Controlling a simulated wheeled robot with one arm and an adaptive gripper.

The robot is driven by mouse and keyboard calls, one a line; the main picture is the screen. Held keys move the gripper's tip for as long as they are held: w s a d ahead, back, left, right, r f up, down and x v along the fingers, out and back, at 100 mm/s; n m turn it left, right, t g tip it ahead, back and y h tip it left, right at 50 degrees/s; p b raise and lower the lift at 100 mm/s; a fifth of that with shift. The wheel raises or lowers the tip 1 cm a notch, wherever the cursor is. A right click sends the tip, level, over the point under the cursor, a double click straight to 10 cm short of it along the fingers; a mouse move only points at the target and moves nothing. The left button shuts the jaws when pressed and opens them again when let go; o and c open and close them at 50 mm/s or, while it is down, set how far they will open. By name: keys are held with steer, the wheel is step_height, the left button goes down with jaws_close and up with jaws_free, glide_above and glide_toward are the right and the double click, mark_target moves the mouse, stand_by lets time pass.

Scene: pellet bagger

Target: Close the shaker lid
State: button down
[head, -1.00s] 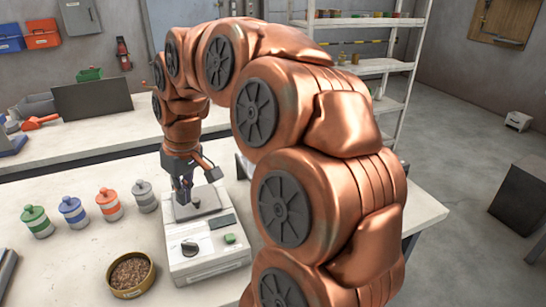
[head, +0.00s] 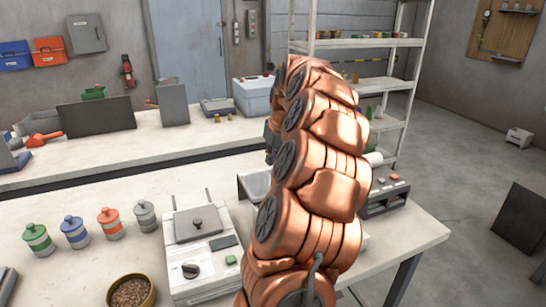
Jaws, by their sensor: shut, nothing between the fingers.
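The shaker looks to be the white bench machine (head: 212,262) on the near table, left of my arm. A black dial, a dark panel and a green button are on the machine's front part. My copper arm rises right of the machine and bends away from me. My gripper is hidden behind the arm, away from the lid.
Several striped jars (head: 74,232) stand left of the machine. A bowl of pellets (head: 131,291) is in front of them. A white tray (head: 256,184) and a grey device (head: 386,197) stand near my arm. The back bench (head: 150,140) holds a dark panel and boxes.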

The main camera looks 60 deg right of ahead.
steer(key=p, duration=0.2)
glide_above(265, 184)
steer(key=s, duration=0.1)
steer(key=f, duration=0.6)
steer(key=shift+s+a+f, duration=0.1)
steer(key=shift+a+f, duration=0.1)
steer(key=shift+f, duration=0.35)
steer(key=shift+s+a+r+p, duration=0.1)
steer(key=shift+s+a+p, duration=0.05)
steer(key=shift+s+p, duration=0.2)
steer(key=shift+s+a+r+p, duration=0.1)
steer(key=shift+s+p, duration=0.1)
steer(key=shift+s, duration=0.25)
steer(key=shift+s+a+f+p, duration=0.1)
steer(key=shift+s+a+p, duration=0.1)
steer(key=shift+s, duration=0.3)
steer(key=shift+s+a+f+p, duration=0.1)
steer(key=shift+s+p, duration=0.1)
steer(key=shift+s, duration=0.25)
